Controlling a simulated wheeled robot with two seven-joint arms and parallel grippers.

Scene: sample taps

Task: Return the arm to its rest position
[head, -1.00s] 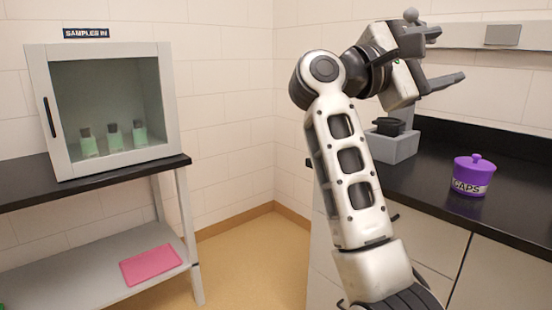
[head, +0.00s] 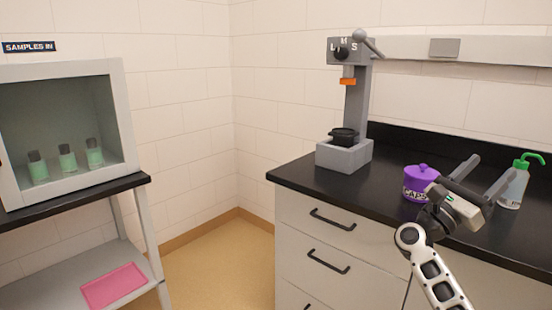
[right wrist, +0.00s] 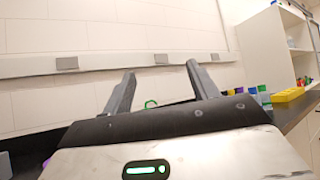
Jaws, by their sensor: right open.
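My right gripper (head: 482,172) is in the lower right of the head view, in front of the black counter. Its two fingers are spread apart with nothing between them. In the right wrist view the same open fingers (right wrist: 160,82) point toward the wall. My right arm (head: 432,270) is folded low at the bottom right, its lower part cut off by the frame. My left gripper is not in view.
A purple CAPS pot (head: 421,182) and a green-topped bottle (head: 514,184) stand on the counter (head: 300,172) by the gripper. A grey press (head: 345,153) stands further left. A cabinet with several vials (head: 67,160) is at far left. Open floor (head: 215,262) lies between.

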